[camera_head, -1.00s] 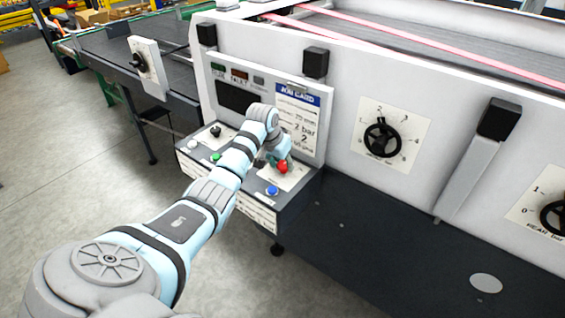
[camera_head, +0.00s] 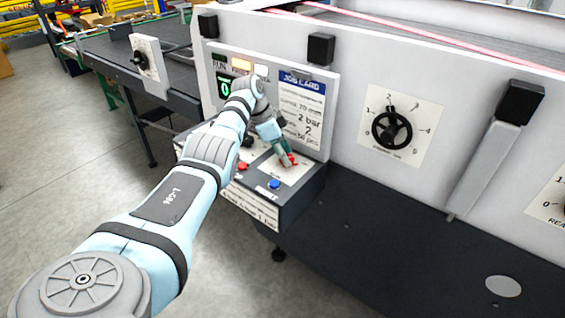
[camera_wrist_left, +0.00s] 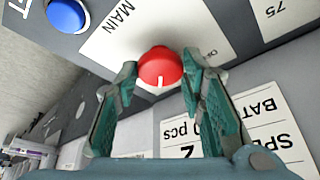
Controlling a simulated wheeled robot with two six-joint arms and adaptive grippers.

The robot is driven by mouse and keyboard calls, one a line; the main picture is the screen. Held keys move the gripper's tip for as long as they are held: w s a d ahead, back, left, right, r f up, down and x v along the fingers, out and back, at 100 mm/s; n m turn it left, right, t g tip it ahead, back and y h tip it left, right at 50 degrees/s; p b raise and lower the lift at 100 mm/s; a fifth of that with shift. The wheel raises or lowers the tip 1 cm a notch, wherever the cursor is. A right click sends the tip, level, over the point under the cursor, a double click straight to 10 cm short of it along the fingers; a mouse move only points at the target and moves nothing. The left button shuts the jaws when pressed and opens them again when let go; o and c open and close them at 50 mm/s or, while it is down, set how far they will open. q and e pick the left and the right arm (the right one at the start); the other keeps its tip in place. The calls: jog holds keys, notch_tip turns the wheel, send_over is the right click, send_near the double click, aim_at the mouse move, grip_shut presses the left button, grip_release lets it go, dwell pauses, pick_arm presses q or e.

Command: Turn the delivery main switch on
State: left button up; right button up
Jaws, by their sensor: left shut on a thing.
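The delivery main switch is a red knob (camera_wrist_left: 160,68) with a white mark, on a white plate (camera_wrist_left: 113,38) lettered MAIN in the left wrist view. In the head view the red knob (camera_head: 291,160) shows on the control box's sloped top, partly hidden by the fingers. My left gripper (camera_head: 286,156) has its green fingers on either side of the knob and is shut on it. The fingertips (camera_wrist_left: 161,70) flank the knob in the left wrist view. My right gripper is not in view.
A blue button (camera_head: 275,184) and a red button (camera_head: 242,166) sit close to the switch. The job card (camera_head: 301,100) stands behind it. A lit green display (camera_head: 224,87) shows 0. A black dial (camera_head: 391,129) is on the machine wall to the right.

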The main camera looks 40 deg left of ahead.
pick_arm(q)
jog(key=shift+s+d+f+m+g+b, duration=0.15)
jog(key=shift+f+m+g+b, duration=0.15)
jog(key=shift+m+b, duration=0.15)
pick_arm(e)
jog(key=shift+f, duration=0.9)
pick_arm(q)
jog(key=o, duration=0.9)
jog(key=shift+o, duration=1.2)
jog(key=shift+w, duration=0.3)
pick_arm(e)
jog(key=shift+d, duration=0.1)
pick_arm(q)
jog(key=shift+r, duration=0.25)
jog(key=v, duration=1.1)
jog(key=shift+a+r, duration=0.2)
jog(key=shift+a, duration=0.15)
